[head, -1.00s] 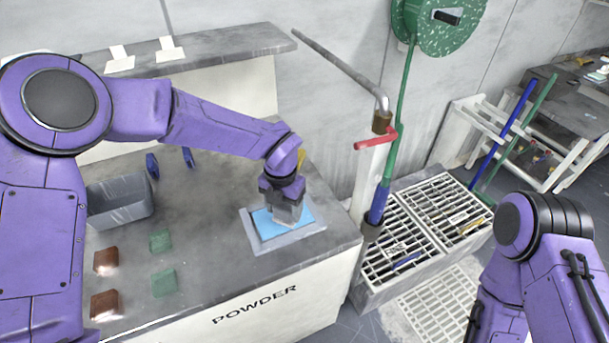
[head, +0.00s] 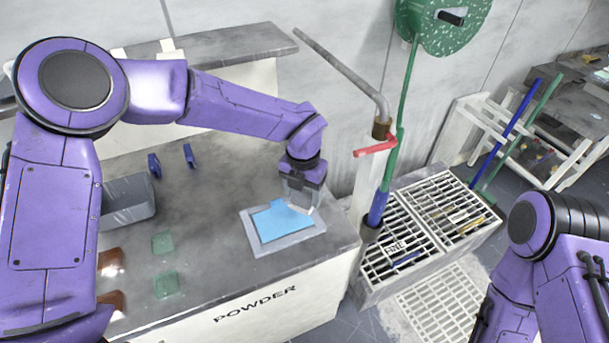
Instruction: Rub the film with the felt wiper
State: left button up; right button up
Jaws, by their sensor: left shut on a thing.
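The blue film (head: 278,224) lies flat on a grey plate (head: 262,248) near the front right of the counter. My left gripper (head: 302,202) points down over the plate's back right corner. It is shut on the felt wiper, of which only a pale bit shows between and below the fingers. The wiper is low over the film's right edge; I cannot tell whether it touches. Most of the film is uncovered. My right arm shows at the lower right, but its gripper is out of view.
A grey bin (head: 130,203) stands at the counter's left, with blue clips (head: 189,156) behind it. Green pads (head: 165,285) and brown pads lie at the front left. A pipe with a red handle (head: 375,147) rises right of the counter, beside floor grates (head: 405,235).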

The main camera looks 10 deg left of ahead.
pick_arm(q)
notch_tip(320, 180, up, 2)
jog(key=shift+a+p, duration=0.15)
jog(key=shift+p, duration=0.45)
jog(key=shift+r+p, duration=0.6)
jog(key=shift+r, duration=0.2)
jog(key=shift+w+f, duration=0.1)
